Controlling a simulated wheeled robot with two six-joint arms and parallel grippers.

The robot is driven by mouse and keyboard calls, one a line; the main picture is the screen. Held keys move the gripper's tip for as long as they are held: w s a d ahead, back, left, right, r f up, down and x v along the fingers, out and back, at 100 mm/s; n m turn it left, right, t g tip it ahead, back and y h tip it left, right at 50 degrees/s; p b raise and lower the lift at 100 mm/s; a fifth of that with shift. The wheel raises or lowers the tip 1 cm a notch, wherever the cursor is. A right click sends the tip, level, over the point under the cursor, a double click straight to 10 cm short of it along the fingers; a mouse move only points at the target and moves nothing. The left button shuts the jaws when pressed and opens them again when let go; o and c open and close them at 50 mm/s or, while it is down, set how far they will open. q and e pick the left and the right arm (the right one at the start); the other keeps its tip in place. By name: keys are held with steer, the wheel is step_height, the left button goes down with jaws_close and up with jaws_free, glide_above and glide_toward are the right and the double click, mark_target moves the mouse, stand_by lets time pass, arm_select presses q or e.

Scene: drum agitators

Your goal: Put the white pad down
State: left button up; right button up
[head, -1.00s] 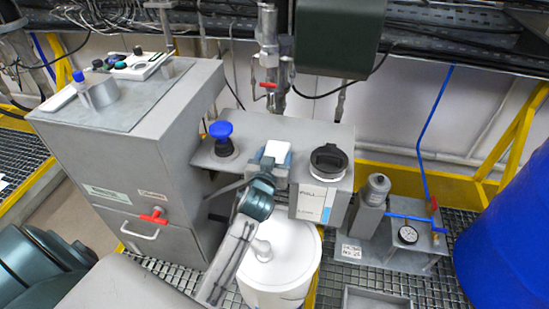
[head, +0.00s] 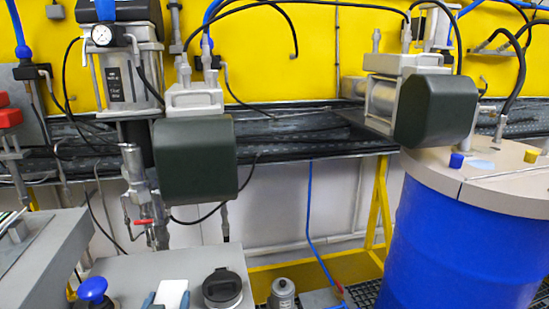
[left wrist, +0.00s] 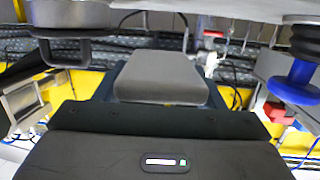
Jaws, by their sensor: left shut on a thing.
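The white pad (head: 173,292) shows at the bottom edge of the head view, over the grey metal box top (head: 200,264), between a blue-knobbed part and a black cap. My left gripper (head: 167,302) is shut on it, with a bluish fingertip on each side; the rest of the gripper is cut off by the frame. In the left wrist view the pad (left wrist: 160,78) looks grey and lies between the fingers. I cannot tell whether the pad touches the box top. My right gripper is not in view.
The blue knob (head: 92,289) stands left of the pad and the black cap (head: 222,287) close on its right. A dark green motor housing (head: 195,160) overhangs behind. A large blue drum (head: 440,240) stands at the right. Some bare box top lies behind the pad.

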arm_select(q)
steer(key=s+d+f+h, duration=0.1)
steer(key=s+d, duration=0.1)
steer(key=s, duration=0.3)
steer(key=s+d+f+m+h, duration=0.1)
steer(key=s+d+f, duration=0.1)
steer(key=s, duration=0.3)
steer(key=shift+s+d+f+t, duration=0.15)
steer(key=shift+d+f+t, duration=0.1)
steer(key=shift+d+t, duration=0.1)
stand_by(0.3)
